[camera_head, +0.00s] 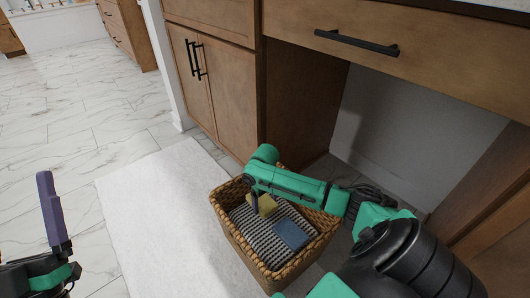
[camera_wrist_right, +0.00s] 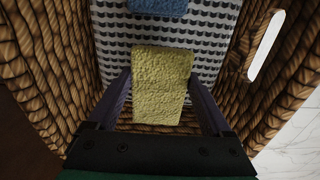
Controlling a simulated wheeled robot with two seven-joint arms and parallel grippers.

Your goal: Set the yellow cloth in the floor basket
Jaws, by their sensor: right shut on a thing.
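The yellow cloth (camera_head: 267,205) is inside the woven floor basket (camera_head: 243,244), near its back wall. It also shows in the right wrist view (camera_wrist_right: 160,82) as a textured yellow block between the fingers. My right gripper (camera_head: 254,204) reaches down into the basket and is shut on the yellow cloth (camera_wrist_right: 160,82). I cannot tell whether the cloth touches the patterned fabric beneath. My left gripper (camera_head: 52,225) is at the lower left, far from the basket; one purple finger shows, and its opening cannot be told.
A patterned grey-white cloth (camera_head: 262,236) lines the basket, with a blue cloth (camera_head: 291,234) on it. A white rug (camera_head: 160,215) lies left of the basket. Wooden cabinets (camera_head: 225,90) stand behind, with open knee space to the right. Marble floor (camera_head: 80,120) is free at left.

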